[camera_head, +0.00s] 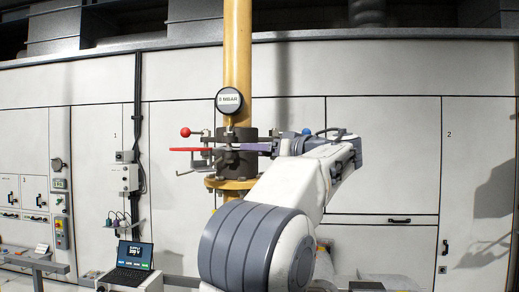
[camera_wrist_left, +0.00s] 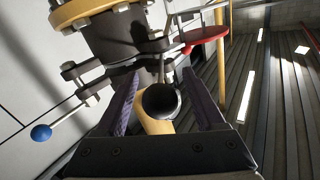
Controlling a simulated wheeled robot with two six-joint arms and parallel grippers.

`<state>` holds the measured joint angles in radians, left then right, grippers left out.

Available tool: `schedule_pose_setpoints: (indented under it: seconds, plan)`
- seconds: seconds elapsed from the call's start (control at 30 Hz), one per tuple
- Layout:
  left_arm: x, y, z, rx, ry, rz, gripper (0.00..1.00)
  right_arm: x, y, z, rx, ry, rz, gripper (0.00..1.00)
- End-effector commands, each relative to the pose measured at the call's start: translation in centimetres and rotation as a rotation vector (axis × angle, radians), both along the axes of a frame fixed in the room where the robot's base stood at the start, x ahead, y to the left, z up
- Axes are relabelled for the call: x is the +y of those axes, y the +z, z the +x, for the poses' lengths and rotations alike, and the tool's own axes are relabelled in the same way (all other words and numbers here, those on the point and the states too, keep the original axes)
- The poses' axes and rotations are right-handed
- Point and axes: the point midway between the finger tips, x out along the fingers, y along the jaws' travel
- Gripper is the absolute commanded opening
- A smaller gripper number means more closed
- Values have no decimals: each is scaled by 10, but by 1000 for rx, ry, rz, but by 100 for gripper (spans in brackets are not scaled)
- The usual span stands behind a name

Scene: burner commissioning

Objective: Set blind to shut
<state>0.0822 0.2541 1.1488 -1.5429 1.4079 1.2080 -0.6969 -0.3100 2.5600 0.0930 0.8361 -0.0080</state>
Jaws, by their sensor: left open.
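The blind assembly (camera_head: 237,136) is a dark flanged body clamped in the yellow pipe. A flat red plate (camera_head: 190,150) sticks out of its left side, below a red ball (camera_head: 185,132) on a rod. In the left wrist view, the red plate (camera_wrist_left: 205,36) is at upper right and a blue ball (camera_wrist_left: 41,133) on a rod is at lower left. My left gripper (camera_head: 246,147) is at the right side of the assembly. In its wrist view the purple fingers (camera_wrist_left: 160,80) are open, with a dark round knob (camera_wrist_left: 161,101) between them. I cannot tell whether they touch it. My right gripper is not in view.
A laptop (camera_head: 130,262) stands at lower left. Switch boxes (camera_head: 126,177) and a cable run hang on the wall.

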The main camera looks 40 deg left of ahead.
Motion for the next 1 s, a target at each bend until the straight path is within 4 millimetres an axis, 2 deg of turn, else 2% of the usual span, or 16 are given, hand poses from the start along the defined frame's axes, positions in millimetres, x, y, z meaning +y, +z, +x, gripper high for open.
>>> schedule_pose_setpoints:
  seconds: [0.03, 0.17, 0.2, 1.0]
  plan:
    - [0, 0, 0, 0, 0, 0, 67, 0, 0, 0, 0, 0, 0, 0]
    - [0, 0, 0, 0, 0, 0, 17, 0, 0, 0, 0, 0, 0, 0]
    - [0, 0, 0, 0, 0, 0, 2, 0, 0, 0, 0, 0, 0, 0]
    - [-1, 1, 0, 0, 0, 1, 0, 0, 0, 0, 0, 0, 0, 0]
